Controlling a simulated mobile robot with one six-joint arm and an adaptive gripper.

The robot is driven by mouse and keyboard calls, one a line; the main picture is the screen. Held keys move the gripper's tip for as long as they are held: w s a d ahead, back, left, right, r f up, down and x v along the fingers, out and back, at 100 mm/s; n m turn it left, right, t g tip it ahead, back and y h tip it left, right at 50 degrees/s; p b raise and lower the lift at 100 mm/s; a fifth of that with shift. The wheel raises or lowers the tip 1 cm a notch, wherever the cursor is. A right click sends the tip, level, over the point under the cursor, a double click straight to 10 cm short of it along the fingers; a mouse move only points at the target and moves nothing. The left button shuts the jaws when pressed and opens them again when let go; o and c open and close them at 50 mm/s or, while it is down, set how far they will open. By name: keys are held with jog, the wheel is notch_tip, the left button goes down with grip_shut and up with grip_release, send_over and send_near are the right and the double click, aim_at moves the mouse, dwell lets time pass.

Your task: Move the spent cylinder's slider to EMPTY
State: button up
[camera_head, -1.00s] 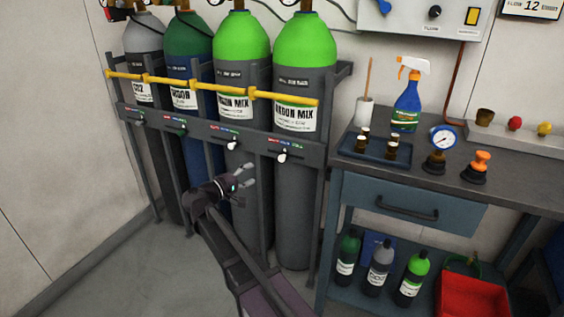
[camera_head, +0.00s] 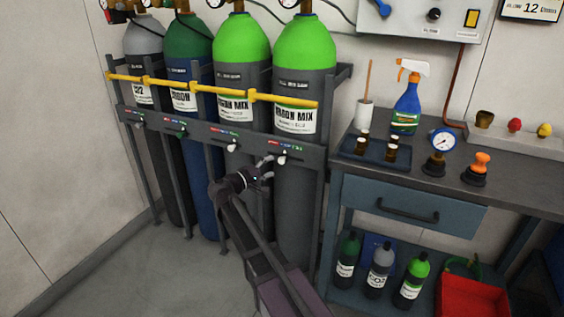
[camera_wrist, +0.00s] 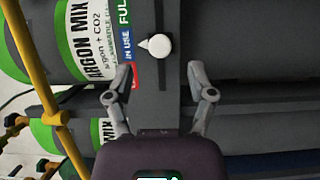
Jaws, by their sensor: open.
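A row of gas cylinders stands in a rack; the rightmost is the bright green-topped ARGON MIX cylinder (camera_head: 303,65). Its white slider knob (camera_head: 283,157) sits on the rack's grey rail. In the wrist view this knob (camera_wrist: 158,46) points at the blue IN USE part of its strip, between green FULL and a red part whose word is hidden by a finger. My gripper (camera_head: 266,167) is open and empty, just left of and below this knob. In the wrist view my gripper's fingertips (camera_wrist: 160,72) lie either side of the knob's line, short of it and apart from it.
A second ARGON MIX cylinder (camera_head: 240,62) stands to the left with its own white knob (camera_head: 233,146). A yellow bar (camera_head: 212,88) crosses the cylinders above the rail. A workbench (camera_head: 405,187) with a drawer stands close on the right. Floor is clear at left.

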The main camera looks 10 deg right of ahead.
aim_at(280, 162)
jog(key=shift+x, duration=2.75)
grip_shut()
